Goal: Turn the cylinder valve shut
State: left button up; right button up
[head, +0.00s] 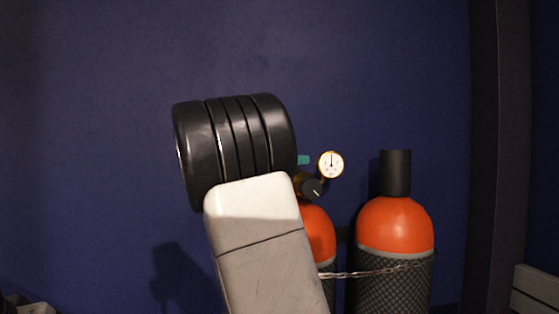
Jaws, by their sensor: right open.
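Two orange-topped cylinders stand against the blue wall. The left cylinder (320,232) is partly covered by my right arm (262,250). Above it are a round white gauge (331,164) with a brass rim, a black knob (314,188) with a white mark, and a small teal piece (303,159), perhaps part of the valve. The rest of the valve is hidden behind my black arm joint (235,150). The right cylinder (394,226) has a black cap. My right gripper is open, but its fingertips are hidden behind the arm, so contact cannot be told. My left gripper is not in view.
A chain (370,272) runs across the front of both cylinders, which have dark mesh sleeves. A dark post (498,150) stands to the right, with a grey object (537,288) beyond it. The wall area left of my arm is clear.

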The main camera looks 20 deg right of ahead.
jog(key=shift+w+d, duration=0.2)
jog(key=shift+d, duration=0.95)
jog(key=shift+w+d, duration=0.2)
jog(key=shift+d, duration=0.95)
jog(key=shift+c, duration=0.4)
jog(key=c, duration=1.3)
